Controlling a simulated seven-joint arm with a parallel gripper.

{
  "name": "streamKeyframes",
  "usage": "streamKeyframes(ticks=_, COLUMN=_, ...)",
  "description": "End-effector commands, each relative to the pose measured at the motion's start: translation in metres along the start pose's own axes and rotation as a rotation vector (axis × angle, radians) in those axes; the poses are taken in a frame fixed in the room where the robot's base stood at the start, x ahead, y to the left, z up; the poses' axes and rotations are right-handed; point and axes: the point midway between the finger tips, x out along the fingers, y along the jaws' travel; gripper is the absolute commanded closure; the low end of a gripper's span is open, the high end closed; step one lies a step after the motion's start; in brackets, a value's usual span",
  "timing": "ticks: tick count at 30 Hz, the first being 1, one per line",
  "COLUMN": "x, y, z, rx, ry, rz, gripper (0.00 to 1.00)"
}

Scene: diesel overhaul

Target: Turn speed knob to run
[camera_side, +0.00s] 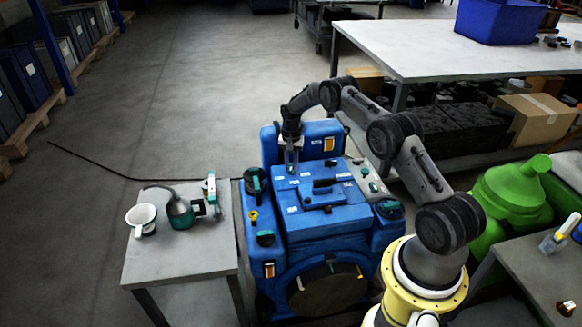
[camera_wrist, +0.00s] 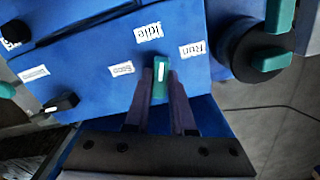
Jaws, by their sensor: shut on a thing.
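The speed knob (camera_wrist: 161,76) is a small teal bar with a white line on the blue engine's top face (camera_wrist: 95,60). Its white line points up in the wrist view, between the "Idle" label (camera_wrist: 148,32) and the "Run" label (camera_wrist: 192,50), nearer "Idle". A third label (camera_wrist: 122,69), hard to read, lies to its left. My gripper (camera_wrist: 161,97) is shut on the knob, one dark finger on each side. In the side view my gripper (camera_side: 291,160) points straight down at the engine's top; the knob is mostly hidden there.
A black round cap with a teal handle (camera_wrist: 250,48) stands close on the right in the wrist view. A blue lid with a handle (camera_side: 322,187) is beside my gripper.

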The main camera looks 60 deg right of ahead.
Motion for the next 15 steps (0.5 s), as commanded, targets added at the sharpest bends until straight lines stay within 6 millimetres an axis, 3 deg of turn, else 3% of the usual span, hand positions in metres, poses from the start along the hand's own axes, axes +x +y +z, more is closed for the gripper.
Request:
streamKeyframes(ticks=6, x=-0.0007, y=-0.0002, z=0.0, rx=0.039, ry=0.0, rz=0.0, gripper=1.0)
streamKeyframes(ticks=15, x=-0.0007, y=-0.0001, z=0.0001, rx=0.391, ry=0.0, rz=0.0, gripper=1.0)
